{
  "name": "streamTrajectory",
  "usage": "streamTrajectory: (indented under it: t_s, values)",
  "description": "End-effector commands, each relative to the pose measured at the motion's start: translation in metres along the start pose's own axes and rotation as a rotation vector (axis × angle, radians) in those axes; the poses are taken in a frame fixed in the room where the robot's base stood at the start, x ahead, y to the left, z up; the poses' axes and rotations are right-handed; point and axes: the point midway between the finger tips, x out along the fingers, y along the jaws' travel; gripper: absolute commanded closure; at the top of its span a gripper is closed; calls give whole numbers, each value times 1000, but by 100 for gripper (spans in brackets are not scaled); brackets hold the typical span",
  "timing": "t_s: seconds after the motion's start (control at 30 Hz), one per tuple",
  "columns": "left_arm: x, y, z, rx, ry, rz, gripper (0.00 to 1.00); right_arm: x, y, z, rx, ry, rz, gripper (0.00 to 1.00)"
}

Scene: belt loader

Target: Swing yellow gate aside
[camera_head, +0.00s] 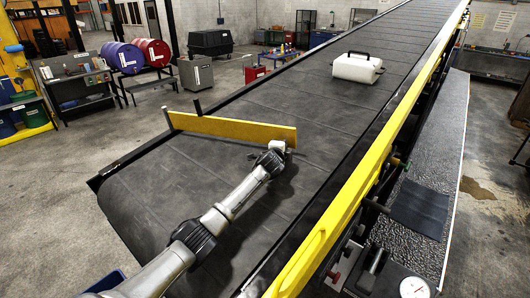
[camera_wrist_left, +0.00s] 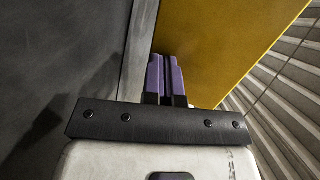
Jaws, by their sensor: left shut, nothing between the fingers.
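The yellow gate (camera_head: 225,127) is a flat board that reaches from a dark post at the belt's left edge out over the black belt. In the left wrist view the gate (camera_wrist_left: 225,45) fills the upper right as a large yellow face. My left gripper (camera_head: 282,147) is at the gate's free right end, low over the belt. In the left wrist view its purple fingers (camera_wrist_left: 166,75) are shut and empty, just left of the yellow face. I cannot tell whether they touch it. My right gripper is not in view.
A white case with a black handle (camera_head: 358,67) sits on the belt (camera_head: 330,110) beyond the gate. A yellow rail (camera_head: 370,170) runs along the belt's right side. The belt between the gate and the case is clear. Drums and benches stand off to the left.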

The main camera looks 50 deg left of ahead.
Motion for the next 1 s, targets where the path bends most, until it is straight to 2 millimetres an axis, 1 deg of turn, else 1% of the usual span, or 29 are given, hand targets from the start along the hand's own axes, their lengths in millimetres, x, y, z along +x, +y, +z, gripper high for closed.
streamTrajectory:
  t_s: [0.03,0.2,0.4,0.53,0.7,0.9,1.0]
  values:
    - [-9,-8,1,4,0,0,100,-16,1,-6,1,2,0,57]
    - [-35,-8,2,2,-1,0,100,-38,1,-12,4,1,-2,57]
    - [-63,-6,2,2,0,0,100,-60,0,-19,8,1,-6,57]
    - [-77,-5,2,1,-2,0,100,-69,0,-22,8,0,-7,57]
    - [-89,-4,2,-1,-1,-1,100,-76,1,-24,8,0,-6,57]
    - [-94,-2,2,-2,-3,-2,100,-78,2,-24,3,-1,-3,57]
    - [-95,-3,2,-33,1,-4,100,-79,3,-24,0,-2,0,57]
